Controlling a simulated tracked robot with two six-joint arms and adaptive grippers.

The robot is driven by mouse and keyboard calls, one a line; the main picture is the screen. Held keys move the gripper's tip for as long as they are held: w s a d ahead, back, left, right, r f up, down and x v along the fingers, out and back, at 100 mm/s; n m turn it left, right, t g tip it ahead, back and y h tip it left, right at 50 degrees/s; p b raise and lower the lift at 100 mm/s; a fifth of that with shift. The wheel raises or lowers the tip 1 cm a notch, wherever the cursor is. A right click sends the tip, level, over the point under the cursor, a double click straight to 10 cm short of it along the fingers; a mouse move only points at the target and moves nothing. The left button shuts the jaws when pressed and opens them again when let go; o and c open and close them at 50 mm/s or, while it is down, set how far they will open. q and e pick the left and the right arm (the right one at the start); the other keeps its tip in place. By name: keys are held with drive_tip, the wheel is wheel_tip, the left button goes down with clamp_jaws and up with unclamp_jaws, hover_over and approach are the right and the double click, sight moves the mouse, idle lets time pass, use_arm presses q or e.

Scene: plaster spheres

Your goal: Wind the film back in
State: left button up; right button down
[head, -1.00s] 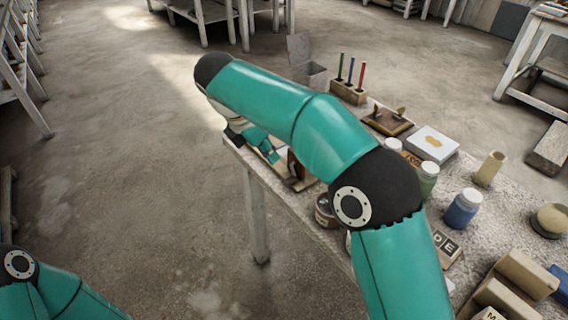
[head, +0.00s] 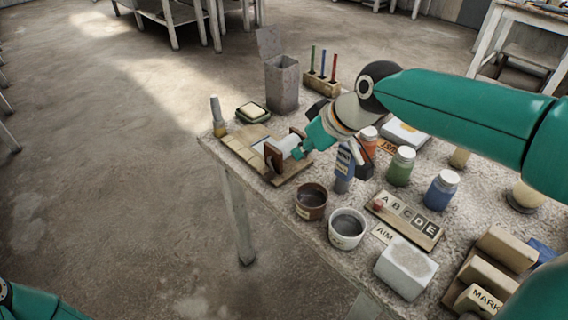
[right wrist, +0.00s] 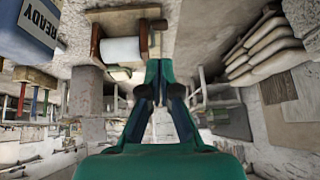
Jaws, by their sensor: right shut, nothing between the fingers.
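A white roll, probably the film (head: 289,143), sits in a brown wooden holder (head: 272,158) at the table's far left corner. A pale strip (head: 262,147) shows on the board beside the holder. The roll and holder also show in the right wrist view, where the roll (right wrist: 122,50) lies between two brown uprights. My right gripper (head: 300,152) is shut and empty, close to the right side of the roll. I cannot tell whether it touches. My left gripper is out of view.
A blue labelled block (head: 344,172) stands just right of my right gripper. A brown cup (head: 311,201), a white cup (head: 347,229) and a letter board (head: 405,218) are nearer the front. A grey bin (head: 282,85) and pen rack (head: 320,84) stand behind.

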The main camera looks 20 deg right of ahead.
sight(272, 176)
drive_tip(key=x, duration=1.3)
drive_tip(key=shift+w+a+f, duration=0.15)
drive_tip(key=shift+f, duration=0.1)
drive_tip(key=shift+w+a+f+b, duration=0.1)
drive_tip(key=shift+f+b, duration=0.6)
drive_tip(key=shift+b, duration=0.45)
drive_tip(key=shift+r, duration=0.2)
